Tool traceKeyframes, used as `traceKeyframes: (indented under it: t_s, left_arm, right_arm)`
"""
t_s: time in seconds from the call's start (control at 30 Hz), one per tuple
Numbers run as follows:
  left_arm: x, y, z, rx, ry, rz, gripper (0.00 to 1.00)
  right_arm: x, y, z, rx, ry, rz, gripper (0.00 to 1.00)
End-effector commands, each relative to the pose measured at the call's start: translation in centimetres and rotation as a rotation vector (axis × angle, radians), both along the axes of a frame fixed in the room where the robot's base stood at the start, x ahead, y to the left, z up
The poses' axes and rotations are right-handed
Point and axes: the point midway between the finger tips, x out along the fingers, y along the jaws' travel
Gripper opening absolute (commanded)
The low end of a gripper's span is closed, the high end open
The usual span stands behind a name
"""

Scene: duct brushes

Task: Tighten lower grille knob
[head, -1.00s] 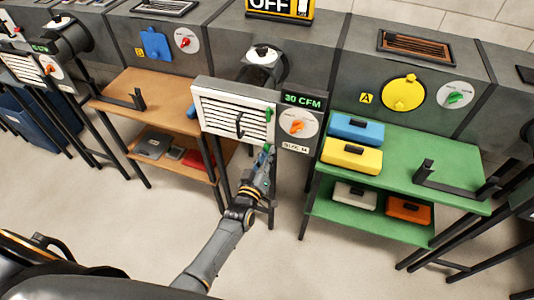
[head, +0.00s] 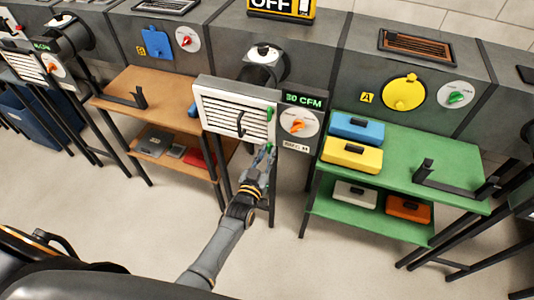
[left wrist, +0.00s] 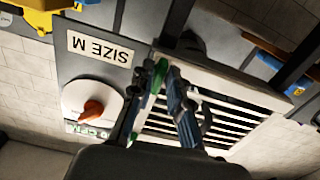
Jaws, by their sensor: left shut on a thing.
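The white slatted grille (head: 232,112) sits on the front of the middle duct unit and also shows upside down in the left wrist view (left wrist: 225,115). Its lower green knob (head: 269,147) is at the lower right corner. In the left wrist view the green knob (left wrist: 159,76) is between my fingertips. My left gripper (head: 264,157) is shut on this knob, its fingers partly hiding it. An upper green knob (head: 270,114) is on the grille's right edge. I cannot tell whether the lower knob is flush. My right gripper is not in view.
An orange dial (head: 297,125) under a 30 CFM display is just right of the grille, with a SIZE M label (left wrist: 100,48) beside it. A green shelf table (head: 400,160) with cases stands at right, a brown table (head: 150,95) at left. Open floor lies in front.

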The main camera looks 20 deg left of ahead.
Motion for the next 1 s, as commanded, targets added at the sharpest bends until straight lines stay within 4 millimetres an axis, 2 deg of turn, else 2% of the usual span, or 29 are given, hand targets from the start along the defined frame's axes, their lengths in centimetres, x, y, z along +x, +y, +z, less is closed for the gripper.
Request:
traceKeyframes:
  t_s: [0.27, 0.3, 0.33, 0.37, 0.73, 0.87, 1.0]
  left_arm:
    - [0.0, 0.0, -0.1, -0.001, 0.002, 0.0, 0.0]
    - [0.0, 0.0, -0.1, -0.001, 0.002, 0.0, 0.25]
    - [0.0, 0.0, -0.1, -0.001, 0.002, 0.0, 0.31]
    - [0.0, 0.0, -0.1, -0.001, 0.002, 0.0, 0.33]
    - [-0.6, 0.0, -0.1, -0.001, 0.002, 0.0, 0.33]
    - [-2.5, 0.1, -0.2, -0.001, 0.003, 0.0, 0.33]
    - [-5.5, 0.2, -0.2, -0.001, 0.005, 0.0, 0.33]
  right_arm:
    - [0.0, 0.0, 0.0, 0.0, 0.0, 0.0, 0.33]
    - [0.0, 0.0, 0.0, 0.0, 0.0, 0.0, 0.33]
    - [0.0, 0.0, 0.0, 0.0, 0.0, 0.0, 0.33]
    - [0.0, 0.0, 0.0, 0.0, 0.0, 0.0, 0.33]
    - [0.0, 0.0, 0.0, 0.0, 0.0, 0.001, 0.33]
    - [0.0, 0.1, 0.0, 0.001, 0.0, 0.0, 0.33]
    - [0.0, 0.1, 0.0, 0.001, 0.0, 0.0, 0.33]
